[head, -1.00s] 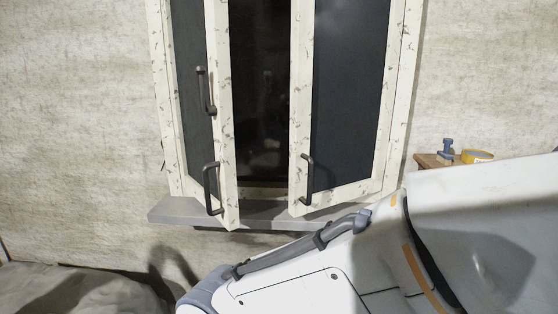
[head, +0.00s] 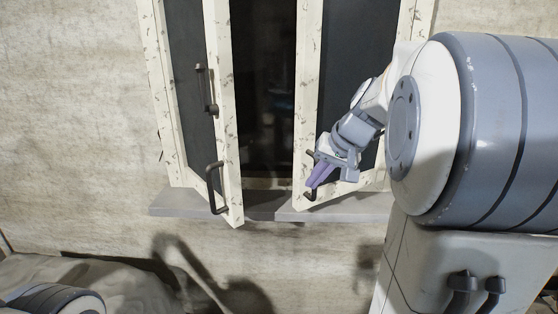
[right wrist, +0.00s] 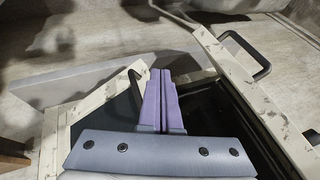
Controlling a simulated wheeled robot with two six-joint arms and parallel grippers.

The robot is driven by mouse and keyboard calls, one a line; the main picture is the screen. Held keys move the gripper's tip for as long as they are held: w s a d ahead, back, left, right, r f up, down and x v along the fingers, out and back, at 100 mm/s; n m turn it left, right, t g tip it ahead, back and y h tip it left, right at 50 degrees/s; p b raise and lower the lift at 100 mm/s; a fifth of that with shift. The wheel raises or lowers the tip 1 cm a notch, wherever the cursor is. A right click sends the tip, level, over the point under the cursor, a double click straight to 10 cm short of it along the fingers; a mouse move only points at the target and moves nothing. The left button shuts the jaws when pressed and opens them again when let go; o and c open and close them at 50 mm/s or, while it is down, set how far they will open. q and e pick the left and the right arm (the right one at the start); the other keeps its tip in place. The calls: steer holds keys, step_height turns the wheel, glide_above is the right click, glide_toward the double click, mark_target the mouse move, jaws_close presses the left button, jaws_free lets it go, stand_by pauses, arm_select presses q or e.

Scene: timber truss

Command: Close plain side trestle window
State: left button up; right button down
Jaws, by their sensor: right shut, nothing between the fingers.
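The window has two pale, dark-flecked sashes with dark glass, and a dark gap shows between them. The right sash (head: 305,95) stands ajar with a dark bar handle (head: 309,193) low on its inner stile. The left sash (head: 222,110) is swung out and has a dark handle (head: 213,188) low down and another higher up. My right gripper (head: 313,185) is shut and empty, its purple fingers in front of the right sash's lower corner and partly hiding the handle. In the right wrist view the shut fingers (right wrist: 160,78) lie between the two sashes. My left gripper is out of view.
A grey sill (head: 335,207) runs under the window. The rough plaster wall (head: 70,110) to the left is clear. A covered, lumpy shape (head: 130,285) lies at the lower left. My right arm hides the area right of the window.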

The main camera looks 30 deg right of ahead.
steer(key=s+d+r+m+t+h, duration=0.1)
steer(key=s+d+r+m+h, duration=0.2)
steer(key=d, duration=0.7)
steer(key=w+a+f+y+p, duration=0.1)
steer(key=w+f+p, duration=0.4)
steer(key=w, duration=0.4)
steer(key=shift+a+f, duration=0.2)
steer(key=shift+f, duration=0.55)
steer(key=shift+w, duration=0.1)
